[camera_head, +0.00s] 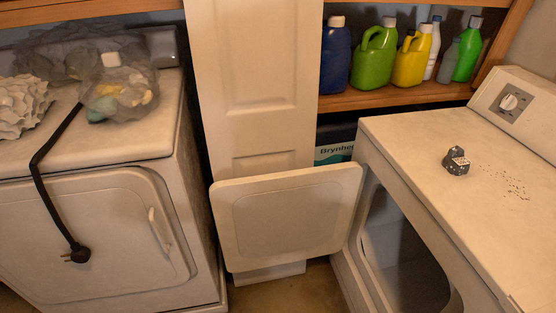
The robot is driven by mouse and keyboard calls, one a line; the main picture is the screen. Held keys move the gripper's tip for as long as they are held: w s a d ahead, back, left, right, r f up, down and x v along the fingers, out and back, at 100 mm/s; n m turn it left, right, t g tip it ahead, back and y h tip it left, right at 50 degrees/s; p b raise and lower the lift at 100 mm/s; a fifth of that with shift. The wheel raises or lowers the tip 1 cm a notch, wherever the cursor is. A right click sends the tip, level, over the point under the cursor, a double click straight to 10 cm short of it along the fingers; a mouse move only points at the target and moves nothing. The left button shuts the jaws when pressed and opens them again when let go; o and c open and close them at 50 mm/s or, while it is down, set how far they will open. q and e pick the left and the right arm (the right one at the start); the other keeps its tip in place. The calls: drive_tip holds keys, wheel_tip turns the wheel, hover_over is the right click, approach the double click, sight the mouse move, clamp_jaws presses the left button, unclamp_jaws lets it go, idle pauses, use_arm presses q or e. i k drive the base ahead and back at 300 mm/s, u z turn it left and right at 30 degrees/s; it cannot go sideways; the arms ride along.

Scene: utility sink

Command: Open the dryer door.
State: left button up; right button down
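A white front-loading machine (484,176) stands on the right, and its square door (287,217) is swung wide open to the left. Its dark opening (407,255) shows below the top edge. A second white machine (130,146) stands on the left. Its rounded door (80,225) is shut, with a pale handle (160,230) near the right edge of the door. No label tells which one is the dryer. Neither of my grippers shows.
A black cord with a plug (77,252) hangs over the left machine's front, across its door. Bagged items (118,90) lie on its top. A shelf (395,98) holds several bottles. A tall white panel (255,80) stands between.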

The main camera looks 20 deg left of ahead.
sight(262, 221)
drive_tip(key=i, duration=0.9)
drive_tip(key=u, duration=2.1)
